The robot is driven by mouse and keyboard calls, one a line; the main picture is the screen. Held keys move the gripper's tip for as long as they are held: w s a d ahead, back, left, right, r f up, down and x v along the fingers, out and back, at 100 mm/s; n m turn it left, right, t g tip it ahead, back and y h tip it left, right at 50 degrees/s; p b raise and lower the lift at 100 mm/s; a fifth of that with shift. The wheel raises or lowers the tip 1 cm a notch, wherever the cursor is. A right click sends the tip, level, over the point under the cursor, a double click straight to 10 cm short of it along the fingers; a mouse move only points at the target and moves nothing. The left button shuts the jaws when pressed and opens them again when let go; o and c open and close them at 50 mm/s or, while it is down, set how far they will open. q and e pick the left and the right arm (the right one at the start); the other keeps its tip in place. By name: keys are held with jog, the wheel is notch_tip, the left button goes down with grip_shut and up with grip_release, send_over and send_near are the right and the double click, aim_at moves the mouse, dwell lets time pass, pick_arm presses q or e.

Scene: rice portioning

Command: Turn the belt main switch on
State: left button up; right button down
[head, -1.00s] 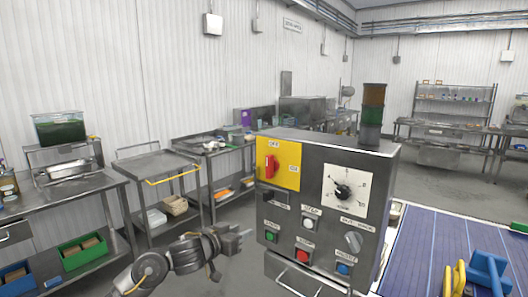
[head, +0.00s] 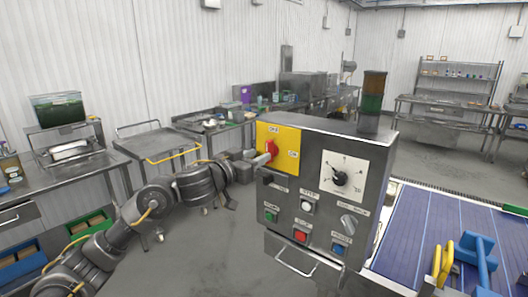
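The main switch (head: 271,147) is a red rotary handle on a yellow plate (head: 291,135) at the upper left of the grey control box (head: 322,213). The plate has an upper label and one at the right that appears to read ON. The handle looks tilted. Whether the fingers are closed around the handle cannot be made out. My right gripper is not in view.
The box also carries a white dial (head: 341,176), a green button (head: 270,215), a red button (head: 300,236) and a grey selector knob (head: 348,221). A blue belt (head: 415,230) lies to the right. A wheeled cart (head: 160,143) stands behind my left arm.

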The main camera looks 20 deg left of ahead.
aim_at(267, 151)
pick_arm(q)
jog(key=shift+p+x, duration=0.3)
jog(key=shift+x, duration=1.65)
jog(key=shift+c, duration=0.5)
grip_shut()
